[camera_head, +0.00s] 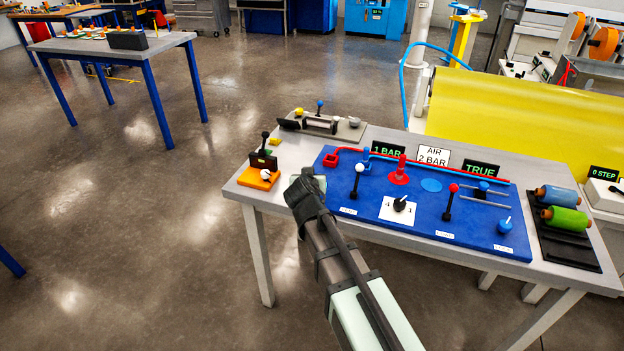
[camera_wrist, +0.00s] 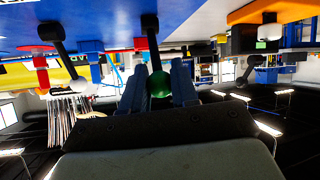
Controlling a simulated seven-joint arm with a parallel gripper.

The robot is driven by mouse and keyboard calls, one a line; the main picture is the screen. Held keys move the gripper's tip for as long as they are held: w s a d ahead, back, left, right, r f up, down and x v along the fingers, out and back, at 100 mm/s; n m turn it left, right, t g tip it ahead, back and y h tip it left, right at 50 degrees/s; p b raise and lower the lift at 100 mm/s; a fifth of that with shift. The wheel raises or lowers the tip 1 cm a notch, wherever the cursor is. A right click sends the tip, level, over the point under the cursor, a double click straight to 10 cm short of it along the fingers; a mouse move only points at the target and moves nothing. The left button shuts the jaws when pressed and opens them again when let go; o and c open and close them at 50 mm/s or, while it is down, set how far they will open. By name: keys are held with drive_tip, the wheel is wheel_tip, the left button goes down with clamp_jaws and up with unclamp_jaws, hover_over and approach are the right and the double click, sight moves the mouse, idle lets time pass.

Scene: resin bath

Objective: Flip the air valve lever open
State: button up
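My gripper (camera_head: 306,190) is at the left front corner of the blue panel (camera_head: 445,220), where it hides part of the panel. In the wrist view, which appears upside down, my gripper (camera_wrist: 159,70) has its fingers on both sides of a green knob (camera_wrist: 159,85) on a black lever (camera_wrist: 150,28). The knob fills the gap between them. The head view hides this lever. A white-knobbed lever (camera_head: 359,170) and a red-knobbed lever (camera_head: 450,203) stand on the panel to the right. The panel labels are too small to read, so I cannot tell which lever is named air.
A sign reading "AIR 2 BAR" (camera_head: 433,156) stands behind the panel. A black dial (camera_head: 400,204) and a blue knob (camera_head: 504,226) are on it. An orange box with a black lever (camera_head: 259,180) stands close to my gripper's left. Blue and green rollers (camera_head: 566,220) lie at right.

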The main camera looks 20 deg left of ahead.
drive_tip(key=o, duration=0.4)
drive_tip(key=shift+f, duration=0.1)
drive_tip(key=v, duration=1.4)
drive_tip(key=shift+w, duration=0.1)
